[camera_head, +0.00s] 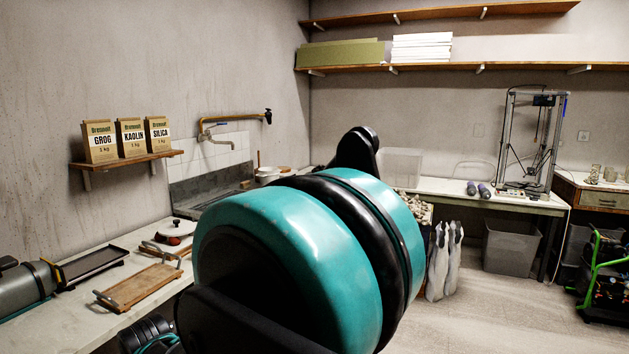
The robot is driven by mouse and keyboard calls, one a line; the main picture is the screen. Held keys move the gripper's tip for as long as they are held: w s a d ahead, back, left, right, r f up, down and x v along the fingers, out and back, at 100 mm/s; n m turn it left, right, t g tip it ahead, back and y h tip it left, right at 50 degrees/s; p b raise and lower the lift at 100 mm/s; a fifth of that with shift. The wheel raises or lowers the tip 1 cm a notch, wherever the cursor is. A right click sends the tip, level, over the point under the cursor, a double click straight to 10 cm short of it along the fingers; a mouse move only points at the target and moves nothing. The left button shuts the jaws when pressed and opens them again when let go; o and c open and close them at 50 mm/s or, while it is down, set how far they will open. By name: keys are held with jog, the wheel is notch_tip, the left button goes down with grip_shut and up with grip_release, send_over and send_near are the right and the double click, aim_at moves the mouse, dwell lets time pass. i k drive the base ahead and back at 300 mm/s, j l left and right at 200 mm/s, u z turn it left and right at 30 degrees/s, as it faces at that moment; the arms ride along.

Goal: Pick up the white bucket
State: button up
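A small white round vessel (268,178), perhaps the white bucket, stands at the far end of the left counter beside the sink. My arm hides part of it, and it is too small to tell its exact shape. My teal and black arm fills the middle of the view. My gripper is not in view, so its hold and opening do not show.
The left counter (75,322) holds a wooden board (138,287), a dark tray (93,263) and a red-and-white pot (176,231). A grey bin (510,248) stands under the back table. A green-framed machine (605,275) stands right. Open floor lies at lower right.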

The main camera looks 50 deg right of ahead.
aim_at(266, 175)
jog(key=z, duration=1.4)
jog(key=i+l+z, duration=0.3)
jog(key=i, duration=0.2)
jog(key=i+z, duration=0.3)
jog(key=i, duration=0.25)
jog(key=i+l, duration=0.1)
jog(key=i, duration=0.45)
jog(key=i+l, duration=0.1)
jog(key=i, duration=0.45)
jog(key=i+l, duration=0.1)
jog(key=i, duration=0.45)
